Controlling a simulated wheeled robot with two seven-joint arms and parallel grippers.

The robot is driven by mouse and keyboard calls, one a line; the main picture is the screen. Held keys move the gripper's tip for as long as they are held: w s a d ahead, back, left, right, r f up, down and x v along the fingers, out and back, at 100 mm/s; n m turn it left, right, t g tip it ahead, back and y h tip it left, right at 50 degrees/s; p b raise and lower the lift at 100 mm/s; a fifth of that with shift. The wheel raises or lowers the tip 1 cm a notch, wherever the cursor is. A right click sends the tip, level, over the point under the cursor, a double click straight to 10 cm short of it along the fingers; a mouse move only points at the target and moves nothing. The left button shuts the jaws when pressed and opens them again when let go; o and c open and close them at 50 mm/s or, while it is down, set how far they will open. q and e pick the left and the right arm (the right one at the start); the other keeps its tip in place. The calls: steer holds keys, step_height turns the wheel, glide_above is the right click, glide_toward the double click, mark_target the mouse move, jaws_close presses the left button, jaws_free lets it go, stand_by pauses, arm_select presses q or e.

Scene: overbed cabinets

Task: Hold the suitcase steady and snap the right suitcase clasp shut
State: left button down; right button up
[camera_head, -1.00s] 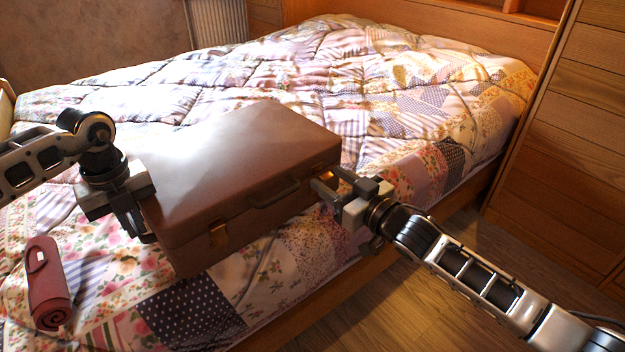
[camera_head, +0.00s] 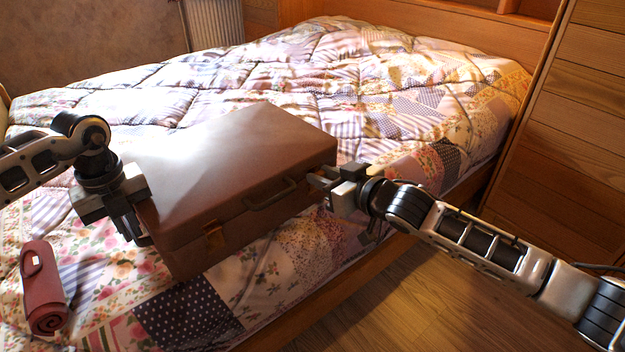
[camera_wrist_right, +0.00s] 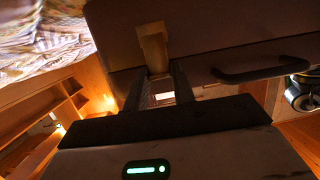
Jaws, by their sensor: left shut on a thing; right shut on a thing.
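The brown suitcase (camera_head: 225,175) lies closed on the bed, its handle (camera_head: 270,194) on the front side. My left gripper (camera_head: 140,236) is shut on the suitcase's left end. My right gripper (camera_head: 322,184) is at the front side near the right corner, right of the handle. In the right wrist view the right clasp (camera_wrist_right: 153,48) is a tan metal strip on the suitcase front, and the fingers (camera_wrist_right: 159,88) are shut at its lower end. In the head view the right gripper hides this clasp. The left clasp (camera_head: 215,240) shows on the front side.
A rolled red mat (camera_head: 44,285) lies on the patchwork quilt (camera_head: 300,80) left of the suitcase. The bed's wooden side rail (camera_head: 330,310) runs below the front edge. A wooden cabinet (camera_head: 565,150) stands at the right. The floor in front is clear.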

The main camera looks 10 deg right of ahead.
steer(key=shift+r, duration=0.1)
steer(key=o, duration=1)
arm_select(q)
steer(key=shift+d+r, duration=0.1)
arm_select(e)
steer(key=v, duration=1.2)
steer(key=shift+w+r, duration=0.1)
steer(key=shift+r, duration=0.1)
arm_select(q)
steer(key=c, duration=1.5)
jaws_free()
